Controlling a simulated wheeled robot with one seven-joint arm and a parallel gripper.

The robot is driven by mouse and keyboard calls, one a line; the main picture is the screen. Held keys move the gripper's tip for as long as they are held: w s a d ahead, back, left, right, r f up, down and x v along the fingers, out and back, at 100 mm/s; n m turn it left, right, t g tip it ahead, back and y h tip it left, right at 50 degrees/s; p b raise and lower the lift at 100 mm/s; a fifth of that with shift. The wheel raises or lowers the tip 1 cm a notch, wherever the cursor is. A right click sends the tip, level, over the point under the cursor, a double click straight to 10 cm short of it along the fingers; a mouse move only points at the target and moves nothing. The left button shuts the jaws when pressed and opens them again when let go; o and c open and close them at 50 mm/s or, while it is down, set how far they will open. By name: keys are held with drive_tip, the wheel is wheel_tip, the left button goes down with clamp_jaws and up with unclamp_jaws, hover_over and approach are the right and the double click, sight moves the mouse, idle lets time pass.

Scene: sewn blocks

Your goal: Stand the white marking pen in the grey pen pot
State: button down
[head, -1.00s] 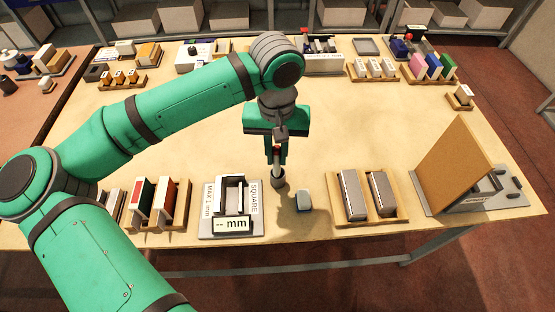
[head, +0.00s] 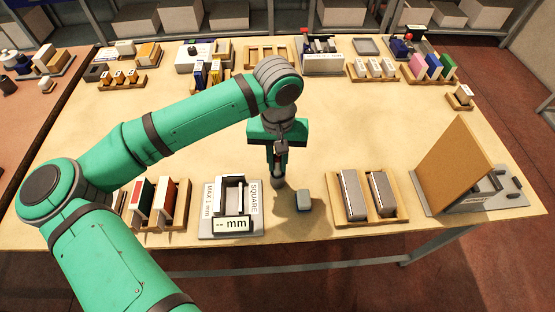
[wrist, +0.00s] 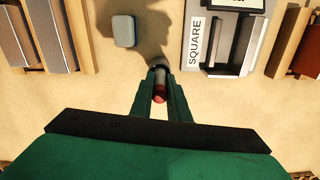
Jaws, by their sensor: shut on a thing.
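My gripper (head: 278,172) points down over the front middle of the table.
A grey gauge marked SQUARE (head: 232,222) is close on the left. A wooden tray with grey blocks (head: 370,195) and a tilted brown board (head: 455,165) are farther right. The table's middle is clear.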

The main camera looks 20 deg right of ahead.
drive_tip(key=shift+f, duration=0.1)
drive_tip(key=c, duration=1.7)
unclamp_jaws()
wheel_tip(320, 180, up, 13)
drive_tip(key=shift+f, duration=0.15)
